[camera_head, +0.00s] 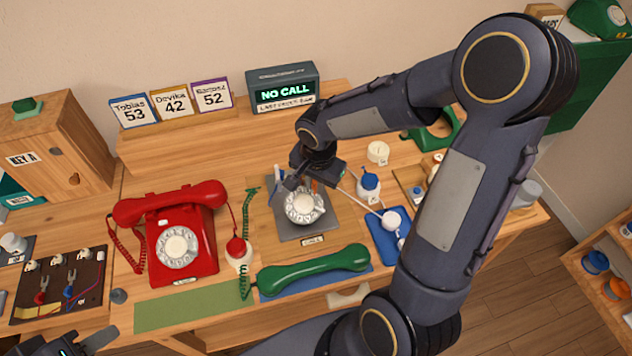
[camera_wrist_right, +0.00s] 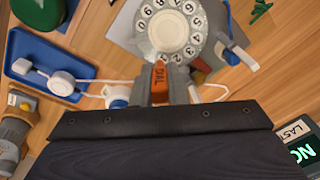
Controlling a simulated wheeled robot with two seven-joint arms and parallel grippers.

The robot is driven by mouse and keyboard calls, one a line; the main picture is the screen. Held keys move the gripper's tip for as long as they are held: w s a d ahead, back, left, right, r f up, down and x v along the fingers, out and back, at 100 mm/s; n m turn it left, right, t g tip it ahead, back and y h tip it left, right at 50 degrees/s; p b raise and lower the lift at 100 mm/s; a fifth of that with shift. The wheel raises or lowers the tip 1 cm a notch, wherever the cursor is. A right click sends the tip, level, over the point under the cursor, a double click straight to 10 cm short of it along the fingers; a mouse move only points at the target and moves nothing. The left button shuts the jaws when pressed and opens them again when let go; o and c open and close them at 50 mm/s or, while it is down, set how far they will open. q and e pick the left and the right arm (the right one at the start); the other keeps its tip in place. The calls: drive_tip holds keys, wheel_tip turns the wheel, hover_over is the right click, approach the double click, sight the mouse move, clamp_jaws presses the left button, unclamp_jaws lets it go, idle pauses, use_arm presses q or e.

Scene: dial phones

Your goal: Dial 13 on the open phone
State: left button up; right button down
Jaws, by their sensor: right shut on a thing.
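The open phone is a grey plate (camera_head: 290,228) with a white dial (camera_head: 304,205) and a CALL label (camera_head: 313,240) in front. The dial also shows at the top of the right wrist view (camera_wrist_right: 172,30). My right gripper (camera_head: 312,183) is at the dial's far edge, shut on an orange tool marked DIAL (camera_wrist_right: 160,82). The tool's tip is at the dial's rim near the low digits; whether it sits in a finger hole I cannot tell. My left gripper (camera_head: 80,346) is at the bottom left edge, partly cut off. The display (camera_head: 283,92) reads NO CALL.
A red phone (camera_head: 180,235) with its handset on stands left. A green handset (camera_head: 315,268) lies in front of the plate. A blue tray (camera_head: 385,238) and a white bottle with a blue top (camera_head: 369,185) are right. Name cards (camera_head: 172,104) stand at the back.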

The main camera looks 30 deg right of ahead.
drive_tip(key=shift+w+f, duration=0.1)
drive_tip(key=shift+f, duration=0.15)
drive_tip(key=shift+b, duration=0.5)
drive_tip(key=shift+w+f+b, duration=0.2)
drive_tip(key=shift+f+b, duration=0.25)
drive_tip(key=shift+b, duration=0.15)
idle(0.4)
drive_tip(key=shift+s+f, duration=0.1)
idle(0.3)
drive_tip(key=shift+s+f+b, duration=0.2)
drive_tip(key=shift+s+b, duration=0.15)
drive_tip(key=shift+b, duration=0.1)
drive_tip(key=shift+s+d, duration=0.1)
drive_tip(key=shift+s, duration=0.05)
